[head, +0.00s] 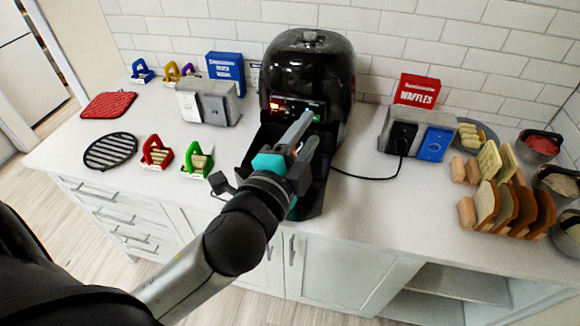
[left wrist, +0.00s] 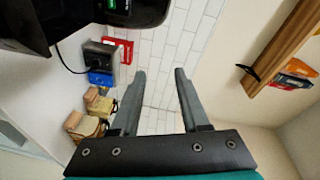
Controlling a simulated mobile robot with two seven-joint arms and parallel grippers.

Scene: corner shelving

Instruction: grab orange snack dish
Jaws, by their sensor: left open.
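Several small dishes with coloured handles stand on the white counter. The yellow-orange one (head: 171,72) is at the back left, between a blue dish (head: 142,70) and a purple one (head: 189,71); its lower part is hard to make out. A red dish (head: 157,152) and a green dish (head: 197,160) stand nearer the front edge. My left gripper (head: 306,132) is open and empty, in front of the black machine, well to the right of the dishes. The left wrist view shows its two fingers apart (left wrist: 166,70) with only wall between them. My right gripper is out of view.
The black machine (head: 312,62) stands mid-counter. A red mat (head: 108,105) and black trivet (head: 111,151) lie at left. Bread slices (head: 508,208) and bowls fill the right end.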

